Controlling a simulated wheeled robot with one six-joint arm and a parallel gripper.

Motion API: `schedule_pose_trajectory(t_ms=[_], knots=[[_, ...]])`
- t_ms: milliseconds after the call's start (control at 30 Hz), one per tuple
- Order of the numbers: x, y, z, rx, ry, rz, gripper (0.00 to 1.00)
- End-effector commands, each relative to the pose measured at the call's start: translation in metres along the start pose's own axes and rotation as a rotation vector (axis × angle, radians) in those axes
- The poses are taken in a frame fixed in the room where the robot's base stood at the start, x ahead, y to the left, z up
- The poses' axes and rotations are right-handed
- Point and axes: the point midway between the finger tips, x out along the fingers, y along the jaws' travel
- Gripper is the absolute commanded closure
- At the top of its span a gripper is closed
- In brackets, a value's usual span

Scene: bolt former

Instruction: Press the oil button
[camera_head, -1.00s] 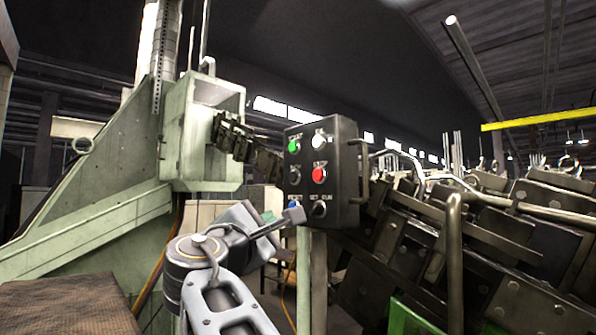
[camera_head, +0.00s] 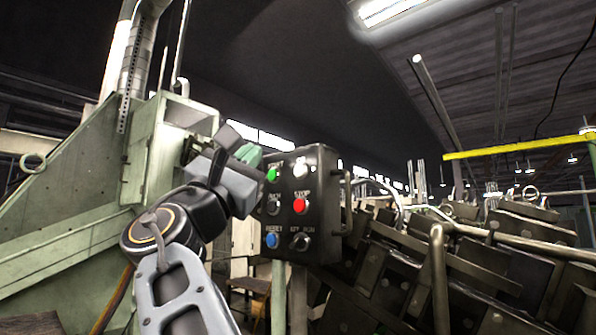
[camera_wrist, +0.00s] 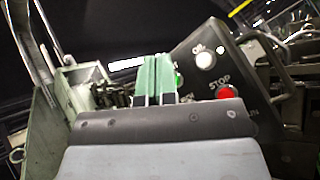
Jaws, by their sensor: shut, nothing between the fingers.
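The dark control panel (camera_head: 318,190) stands upright in the middle of the head view. The white button (camera_head: 300,168) is at its top right. In the wrist view the white button (camera_wrist: 205,60) has a label above it that seems to read "OIL". My gripper (camera_head: 248,155) is shut and empty, with green fingertips. It is at the panel's upper left, close to the green button (camera_head: 272,174). In the wrist view the shut fingers (camera_wrist: 154,78) point upward, left of the white button and apart from it in the picture. They partly cover the green button (camera_wrist: 178,79).
The red STOP button (camera_head: 299,205) sits below the white one. A blue RESET button (camera_head: 272,240) and a dark selector knob (camera_head: 299,242) are lower down. A bar handle (camera_head: 346,200) is on the panel's right side. Green machinery (camera_head: 85,180) stands at the left.

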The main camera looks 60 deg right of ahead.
Motion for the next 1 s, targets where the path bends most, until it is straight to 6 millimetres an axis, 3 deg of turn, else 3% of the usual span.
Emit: schedule_pose_trajectory(t_ms=[600,1000], knots=[[0.046,-0.035,-0.034,-0.007,-0.001,-0.004,1.0],[0.06,-0.045,-0.044,-0.003,0.0,-0.003,1.0]])
